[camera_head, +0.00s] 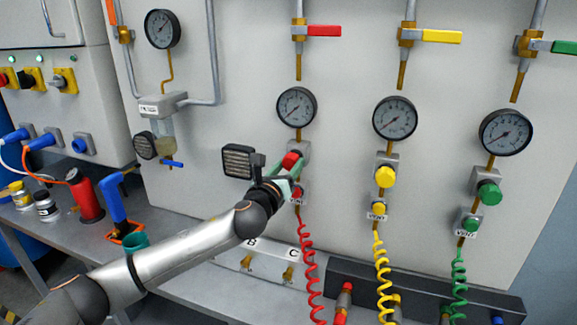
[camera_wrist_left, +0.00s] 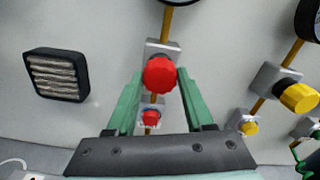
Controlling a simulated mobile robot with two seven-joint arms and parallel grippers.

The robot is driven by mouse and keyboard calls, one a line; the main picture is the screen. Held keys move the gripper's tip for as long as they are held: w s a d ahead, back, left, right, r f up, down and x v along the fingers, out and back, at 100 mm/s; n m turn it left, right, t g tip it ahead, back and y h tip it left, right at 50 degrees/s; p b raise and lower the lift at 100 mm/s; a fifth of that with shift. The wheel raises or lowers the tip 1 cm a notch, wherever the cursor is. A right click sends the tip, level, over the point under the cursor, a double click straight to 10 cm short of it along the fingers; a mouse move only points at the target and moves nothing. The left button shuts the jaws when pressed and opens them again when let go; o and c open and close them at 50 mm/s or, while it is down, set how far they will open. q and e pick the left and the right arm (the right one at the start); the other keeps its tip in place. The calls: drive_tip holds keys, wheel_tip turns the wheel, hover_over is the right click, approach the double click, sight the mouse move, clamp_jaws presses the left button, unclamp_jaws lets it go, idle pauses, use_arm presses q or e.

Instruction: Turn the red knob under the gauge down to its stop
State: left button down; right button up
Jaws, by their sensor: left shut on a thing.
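The red knob (camera_head: 291,160) sits on a grey block under the round gauge (camera_head: 296,107) on the upright panel. My left gripper (camera_head: 284,167) reaches it from the lower left and is shut on it. In the left wrist view the red knob (camera_wrist_left: 160,73) lies between the tips of the two green fingers of my left gripper (camera_wrist_left: 159,80). The gauge's dial is too small to read surely. A smaller red knob (camera_wrist_left: 151,117) sits lower on the same line, between the fingers but nearer the palm. My right gripper is not in view.
Yellow knobs (camera_head: 385,176) and green knobs (camera_head: 488,192) stand to the right under their own gauges. A dark vent (camera_head: 238,161) is just left of my gripper. A red coiled hose (camera_head: 307,250) hangs below. Bottles and cans (camera_head: 46,206) stand on the bench at left.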

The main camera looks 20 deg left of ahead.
use_arm(q)
drive_tip(key=n+p, duration=0.1)
drive_tip(key=n, duration=0.2)
drive_tip(key=shift+n, duration=0.4)
drive_tip(key=shift+n+p, duration=0.3)
drive_tip(key=shift+n, duration=1.6)
drive_tip(key=shift+c, duration=1.4)
unclamp_jaws()
drive_tip(key=shift+s, duration=0.1)
drive_tip(key=s+b, duration=0.1)
drive_tip(key=s, duration=1.1)
drive_tip(key=shift+s+a+b, duration=0.15)
drive_tip(key=shift+a+b, duration=0.1)
drive_tip(key=shift+b, duration=0.05)
